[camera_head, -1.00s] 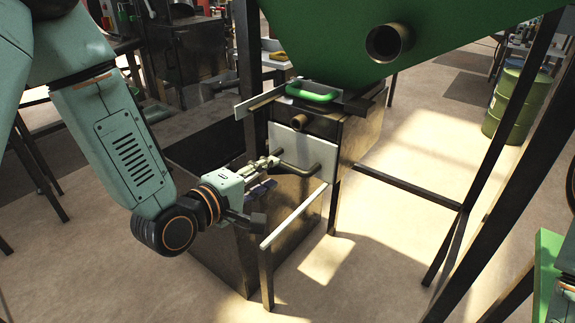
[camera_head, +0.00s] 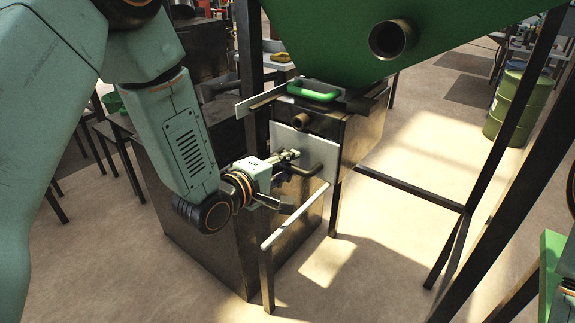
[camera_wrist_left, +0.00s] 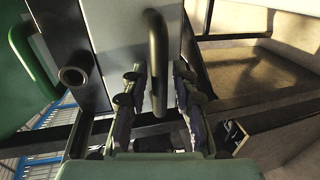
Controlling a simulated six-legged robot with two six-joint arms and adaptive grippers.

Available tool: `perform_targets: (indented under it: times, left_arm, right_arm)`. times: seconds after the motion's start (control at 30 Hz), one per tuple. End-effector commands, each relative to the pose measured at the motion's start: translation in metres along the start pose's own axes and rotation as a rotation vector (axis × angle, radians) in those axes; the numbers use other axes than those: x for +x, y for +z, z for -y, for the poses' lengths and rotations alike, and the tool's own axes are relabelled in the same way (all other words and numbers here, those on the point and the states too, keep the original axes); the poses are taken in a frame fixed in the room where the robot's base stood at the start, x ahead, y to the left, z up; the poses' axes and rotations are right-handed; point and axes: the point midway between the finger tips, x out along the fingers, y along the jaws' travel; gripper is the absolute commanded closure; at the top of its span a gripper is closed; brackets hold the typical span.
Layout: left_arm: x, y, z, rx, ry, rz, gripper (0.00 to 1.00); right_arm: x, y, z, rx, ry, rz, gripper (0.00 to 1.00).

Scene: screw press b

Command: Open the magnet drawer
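The drawer front is a pale grey plate (camera_head: 291,138) on the dark metal housing below the green hopper. It carries a dark bar handle (camera_head: 318,172), which stands upright in the left wrist view (camera_wrist_left: 156,50). I take this to be the magnet drawer, and it looks shut. My left gripper (camera_head: 290,160) is at the handle. In the left wrist view its fingers (camera_wrist_left: 156,92) are open, one on each side of the handle's lower part, with gaps visible between fingers and bar.
A green handle (camera_head: 313,92) sits above the plate, with a short pipe stub (camera_head: 300,121) below it. The green hopper (camera_head: 440,30) overhangs. A pale-topped rail (camera_head: 293,214) stands in front, and dark frame legs (camera_head: 478,170) stand at right. Open floor lies between them.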

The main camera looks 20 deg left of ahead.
Motion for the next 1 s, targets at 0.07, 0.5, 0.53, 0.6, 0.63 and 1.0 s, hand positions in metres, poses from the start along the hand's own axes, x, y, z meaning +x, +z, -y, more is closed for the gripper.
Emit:
perform_targets:
  times: [0.07,0.5,0.53,0.6,0.63,1.0]
  left_arm:
    - [-0.0001,0.0,-0.0001,0.0,0.0,0.0,0.82]
    - [-0.0001,-0.0005,-0.0003,0.0,0.001,-0.001,1.0]
    - [-0.0001,-0.0005,-0.0003,0.0,0.001,-0.002,1.0]
    - [-0.0001,-0.0006,-0.0003,0.0,0.001,-0.002,1.0]
    - [-0.0001,-0.0006,-0.0003,0.0,0.001,-0.002,1.0]
    - [-0.0001,-0.001,-0.0007,-0.001,0.002,-0.003,1.0]
  right_arm:
    - [0.0,0.0,0.0,0.0,0.0,0.0,0.6]
    - [0.0,0.0,0.0,0.0,0.0,0.0,0.6]
    - [0.0,0.0,0.0,0.0,0.0,0.0,0.6]
    - [0.0,0.0,0.0,0.0,0.0,0.0,0.6]
    - [0.0,0.0,0.0,0.0,0.0,0.0,0.6]
    - [-0.0001,0.0,0.0,0.0,0.0,0.0,0.6]
